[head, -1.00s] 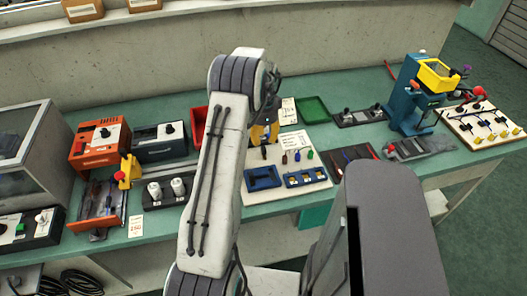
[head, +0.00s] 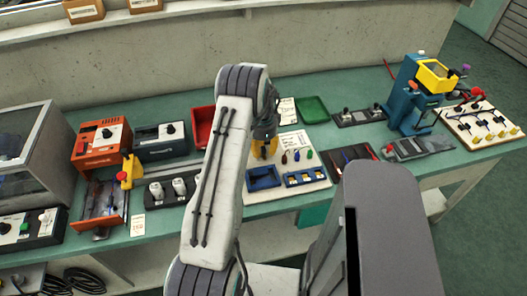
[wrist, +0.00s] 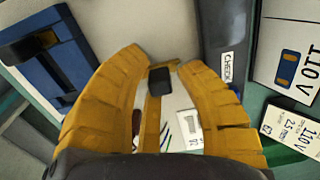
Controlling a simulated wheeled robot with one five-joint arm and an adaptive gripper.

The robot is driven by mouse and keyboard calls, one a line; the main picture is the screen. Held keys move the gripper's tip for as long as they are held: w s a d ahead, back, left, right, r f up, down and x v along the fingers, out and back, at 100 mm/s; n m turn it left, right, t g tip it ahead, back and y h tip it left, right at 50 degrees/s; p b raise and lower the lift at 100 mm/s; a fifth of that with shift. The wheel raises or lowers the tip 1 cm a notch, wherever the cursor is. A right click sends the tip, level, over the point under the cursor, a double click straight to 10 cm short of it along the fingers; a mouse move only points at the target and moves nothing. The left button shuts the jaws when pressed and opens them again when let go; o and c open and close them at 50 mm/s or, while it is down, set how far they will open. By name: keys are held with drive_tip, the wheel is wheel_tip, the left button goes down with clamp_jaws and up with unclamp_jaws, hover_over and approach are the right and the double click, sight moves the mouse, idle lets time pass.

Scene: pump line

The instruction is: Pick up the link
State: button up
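My gripper (wrist: 167,62) has yellow ribbed fingers, set apart in the wrist view with a gap between their tips. In the head view, my gripper (head: 264,150) hangs over the pale board (head: 285,191), behind the blue holders. A small dark piece (wrist: 159,82), possibly the link, shows between the fingers in the wrist view, beside a thin yellow strip. I cannot tell whether the fingers touch it. A blue holder (wrist: 70,80) with a dark insert lies at the wrist view's upper left; a blue holder also shows in the head view (head: 263,184).
A dark tray labelled CHECK (wrist: 226,45) and cards marked 110V (wrist: 290,60) lie right of the fingers. A red tray (head: 203,125), green tray (head: 313,109) and blue press (head: 402,100) stand on the bench. Several coloured handles stand on the board.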

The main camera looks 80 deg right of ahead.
clamp_jaws()
idle(0.3)
